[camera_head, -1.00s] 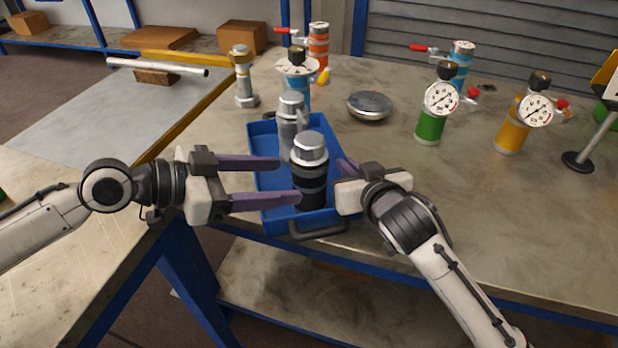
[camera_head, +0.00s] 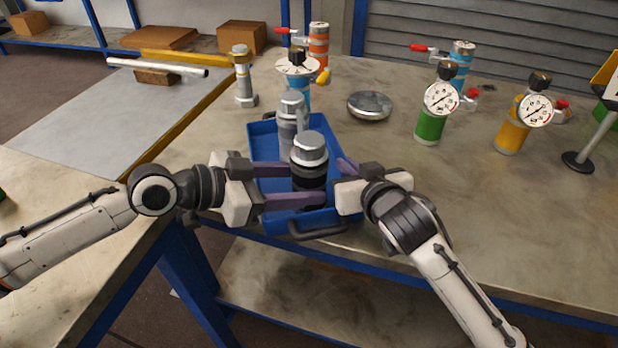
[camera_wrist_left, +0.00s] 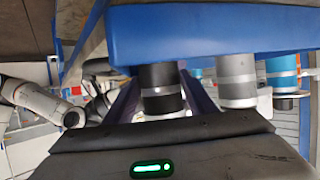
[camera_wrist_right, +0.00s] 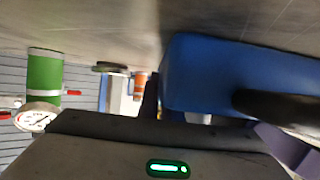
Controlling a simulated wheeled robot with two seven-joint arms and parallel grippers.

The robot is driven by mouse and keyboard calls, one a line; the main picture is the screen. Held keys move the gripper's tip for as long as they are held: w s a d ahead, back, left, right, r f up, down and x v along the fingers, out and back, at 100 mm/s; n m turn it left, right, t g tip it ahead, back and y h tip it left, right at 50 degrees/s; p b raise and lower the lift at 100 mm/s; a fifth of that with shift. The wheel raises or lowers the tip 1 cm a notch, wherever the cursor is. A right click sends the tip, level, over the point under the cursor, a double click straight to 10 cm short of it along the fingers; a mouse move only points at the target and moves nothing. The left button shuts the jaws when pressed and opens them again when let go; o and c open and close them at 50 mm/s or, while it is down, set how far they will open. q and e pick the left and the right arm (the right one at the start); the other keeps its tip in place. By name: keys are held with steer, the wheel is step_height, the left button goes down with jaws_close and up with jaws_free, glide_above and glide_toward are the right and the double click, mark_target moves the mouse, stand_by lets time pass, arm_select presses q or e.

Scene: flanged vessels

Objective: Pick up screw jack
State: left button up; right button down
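Two upright jack-like pieces stand in the blue tray (camera_head: 262,137). The front one, a black-bodied screw jack (camera_head: 310,172) with a silver hex head, also shows upside down in the left wrist view (camera_wrist_left: 161,76). Behind it is a grey one (camera_head: 290,112), seen in the left wrist view too (camera_wrist_left: 237,82). My left gripper (camera_head: 308,183) is open, its purple fingers on either side of the black jack; I cannot tell whether they touch it. My right gripper (camera_head: 342,178) is at the tray's right side, fingers apart, partly hidden in the head view.
The tray has a dark handle (camera_head: 318,229) at the table's front edge. A silver disc (camera_head: 370,105), a green gauge vessel (camera_head: 430,124) and a yellow one (camera_head: 512,130) stand to the right. A bolt-like piece (camera_head: 243,80) stands behind left. The table's right front is clear.

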mark_target(313, 137)
arm_select(q)
steer(key=shift+w+r, duration=0.1)
steer(key=shift+r, duration=0.1)
steer(key=shift+c, duration=1)
step_height(313, 137, up, 10)
arm_select(e)
steer(key=c, duration=1.9)
jaws_free()
